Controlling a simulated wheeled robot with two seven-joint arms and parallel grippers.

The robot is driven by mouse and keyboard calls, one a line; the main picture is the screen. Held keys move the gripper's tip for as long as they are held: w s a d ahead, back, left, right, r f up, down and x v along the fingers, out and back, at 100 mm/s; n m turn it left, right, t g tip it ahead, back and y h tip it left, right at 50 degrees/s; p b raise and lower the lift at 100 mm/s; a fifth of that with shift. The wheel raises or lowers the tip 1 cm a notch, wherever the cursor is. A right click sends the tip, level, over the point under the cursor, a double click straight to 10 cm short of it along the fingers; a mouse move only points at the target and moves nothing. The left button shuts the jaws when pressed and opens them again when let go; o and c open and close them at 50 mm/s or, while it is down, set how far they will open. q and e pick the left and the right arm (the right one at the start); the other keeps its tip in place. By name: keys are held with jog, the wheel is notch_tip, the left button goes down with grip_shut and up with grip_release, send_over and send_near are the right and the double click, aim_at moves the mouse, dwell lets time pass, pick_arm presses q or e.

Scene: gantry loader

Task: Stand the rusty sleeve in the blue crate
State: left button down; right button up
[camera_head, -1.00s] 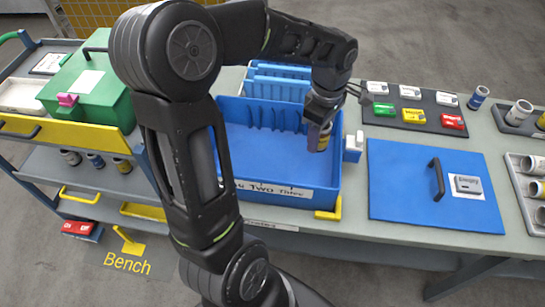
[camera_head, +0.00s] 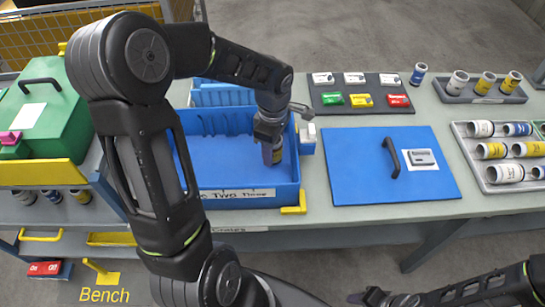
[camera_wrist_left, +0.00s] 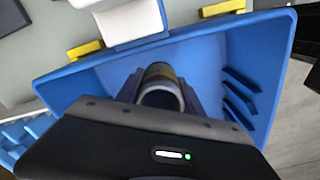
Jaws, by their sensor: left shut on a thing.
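The sleeve (camera_head: 278,153), with a brownish-yellow band, is held upright or nearly so in my left gripper (camera_head: 271,150). The gripper is shut on it, inside the blue crate (camera_head: 245,194) near its right wall. In the left wrist view the sleeve's open grey end (camera_wrist_left: 160,96) shows between the fingers, with blue crate walls (camera_wrist_left: 75,88) around it. I cannot tell whether its lower end touches the crate floor. My left arm hides the crate's left part. My right gripper (camera_head: 378,298) is partly in view at the bottom edge; its fingers are unclear.
A blue lid panel (camera_head: 350,180) with a black handle lies right of the crate. Behind it is a dark tray (camera_head: 332,106) of coloured blocks. Racks of sleeves (camera_head: 483,176) stand at right. A green box (camera_head: 45,110) sits on the cart at left.

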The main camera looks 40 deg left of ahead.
pick_arm(q)
jog(key=shift+f, duration=1.85)
jog(key=shift+f, duration=0.1)
jog(key=c, duration=0.7)
grip_release()
jog(key=shift+c, duration=0.2)
notch_tip(320, 180, up, 12)
jog(key=shift+r, duration=0.1)
